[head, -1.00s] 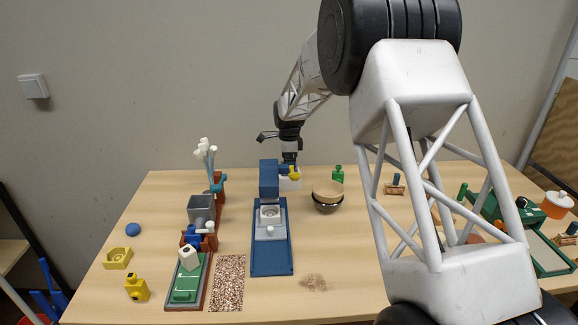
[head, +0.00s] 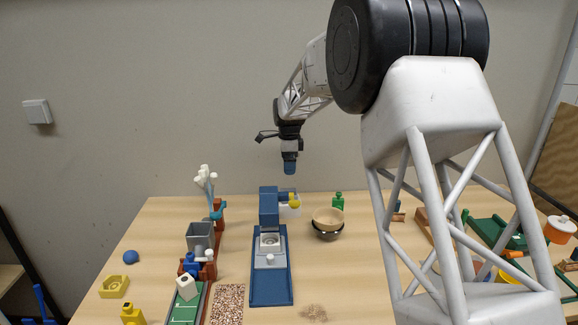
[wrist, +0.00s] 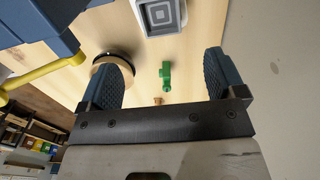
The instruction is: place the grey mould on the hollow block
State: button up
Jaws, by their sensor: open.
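The grey mould (wrist: 162,14) shows at the top of the wrist view as a square with nested square rings. It appears to rest on a pale block, likely the hollow block (wrist: 184,14), whose edge shows beside it. In the head view the pale block (head: 288,211) stands behind the blue press, partly hidden by its yellow knob; the mould is hard to make out there. My gripper (head: 290,168) is above the block, clear of it.
The blue press (head: 269,208) stands just in front of the pale block. A grey hopper (head: 200,235) and white stems (head: 206,180) stand left. The air around my gripper is free.

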dwell(0.7)
jog(key=s+d+r+n, duration=0.3)
jog(key=s+r, duration=0.1)
jog(key=s, duration=0.5)
jog(key=s+d+r+n+t, duration=0.1)
jog(key=s+d+r+n, duration=0.15)
jog(key=s, duration=0.75)
jog(key=s+d+r+n, duration=0.3)
jog(key=s+r, duration=0.2)
jog(key=s, duration=0.4)
jog(key=s+d+f+n, duration=0.1)
jog(key=s+f+n, duration=0.1)
jog(key=s, duration=0.8)
jog(key=s+d+f+n+t, duration=0.1)
jog(key=s+n, duration=0.3)
jog(key=s, duration=0.7)
jog(key=s+d+f+n, duration=0.1)
jog(key=s+f+n, duration=0.2)
jog(key=s, duration=0.7)
jog(key=shift+s+d+f+t, duration=0.25)
jog(key=shift+d+f+t, duration=0.05)
jog(key=shift+d+f, duration=0.1)
